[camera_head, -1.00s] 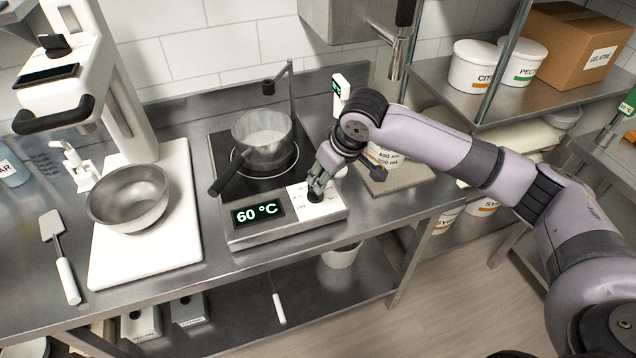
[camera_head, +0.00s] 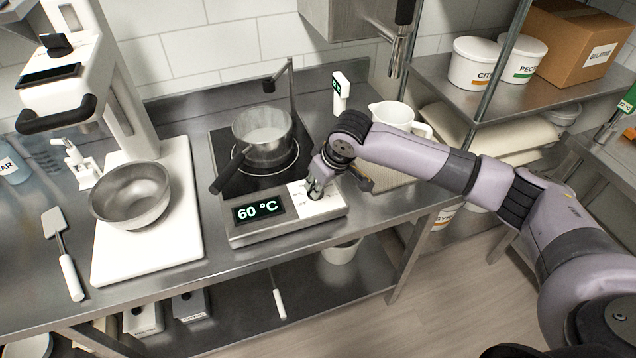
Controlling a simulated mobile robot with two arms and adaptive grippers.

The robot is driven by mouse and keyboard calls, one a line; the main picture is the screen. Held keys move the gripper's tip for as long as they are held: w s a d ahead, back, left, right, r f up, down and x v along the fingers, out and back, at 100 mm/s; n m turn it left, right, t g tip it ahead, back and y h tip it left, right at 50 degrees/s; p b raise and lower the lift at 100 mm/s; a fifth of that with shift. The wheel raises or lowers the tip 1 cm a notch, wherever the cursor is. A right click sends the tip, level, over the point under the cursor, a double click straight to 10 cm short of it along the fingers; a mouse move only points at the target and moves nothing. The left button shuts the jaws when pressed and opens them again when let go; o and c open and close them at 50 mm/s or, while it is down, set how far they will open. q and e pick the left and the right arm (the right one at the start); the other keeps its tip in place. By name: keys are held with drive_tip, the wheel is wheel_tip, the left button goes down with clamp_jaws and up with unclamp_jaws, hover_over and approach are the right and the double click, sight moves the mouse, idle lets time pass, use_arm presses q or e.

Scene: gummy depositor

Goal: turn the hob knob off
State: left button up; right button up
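The hob (camera_head: 240,234) stands on the steel bench, and its front display reads 60 °C. A steel pot (camera_head: 262,150) sits on its dark top with the handle toward the front left. The hob knob (camera_head: 314,196) is a small dark knob on the white panel at the hob's front right. My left gripper is not in view.
A steel bowl (camera_head: 131,195) sits on a white board (camera_head: 150,262) at the left, beside a spatula (camera_head: 62,255). A white jug (camera_head: 392,115) stands behind my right forearm. A thin post with an arm (camera_head: 291,95) rises behind the pot.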

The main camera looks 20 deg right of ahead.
clamp_jaws()
